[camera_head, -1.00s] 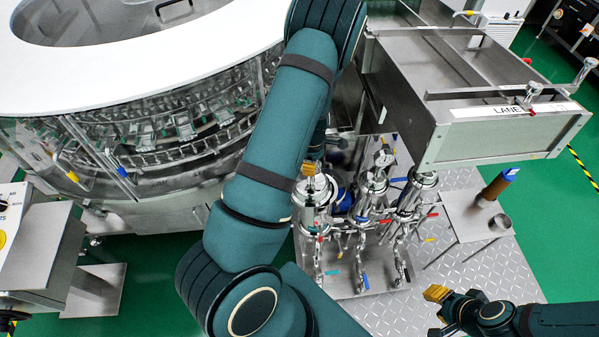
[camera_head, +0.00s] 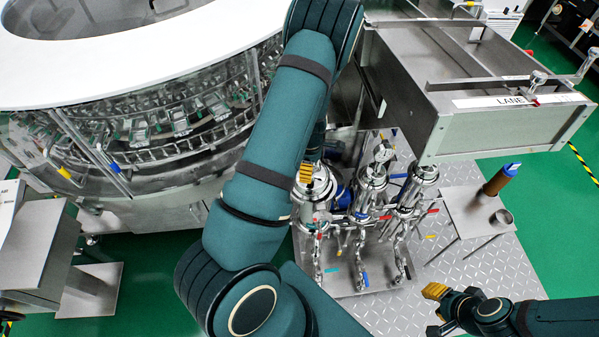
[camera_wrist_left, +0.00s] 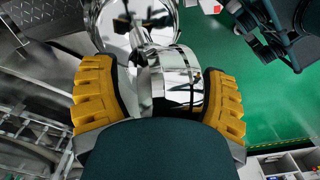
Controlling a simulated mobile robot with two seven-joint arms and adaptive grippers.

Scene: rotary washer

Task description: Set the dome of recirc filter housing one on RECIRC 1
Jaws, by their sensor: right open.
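My left gripper (camera_head: 318,178) is at the leftmost steel filter housing (camera_head: 312,208), its yellow fingers partly hidden by my arm. In the left wrist view its two fingers (camera_wrist_left: 165,96) stand on either side of a polished steel dome part (camera_wrist_left: 168,68), which fills the gap between them. Whether the dome touches the housing is hidden. My right gripper (camera_head: 436,311) is open and empty at the lower right, above the tread-plate floor, clear of the housings.
Two more steel housings, a middle one (camera_head: 372,180) and a right one (camera_head: 420,182), stand close beside the first, with coloured valve handles below. A small side table (camera_head: 458,208) holds a brown cylinder (camera_head: 497,181) and a cup (camera_head: 502,218). The LANE box (camera_head: 490,132) overhangs behind.

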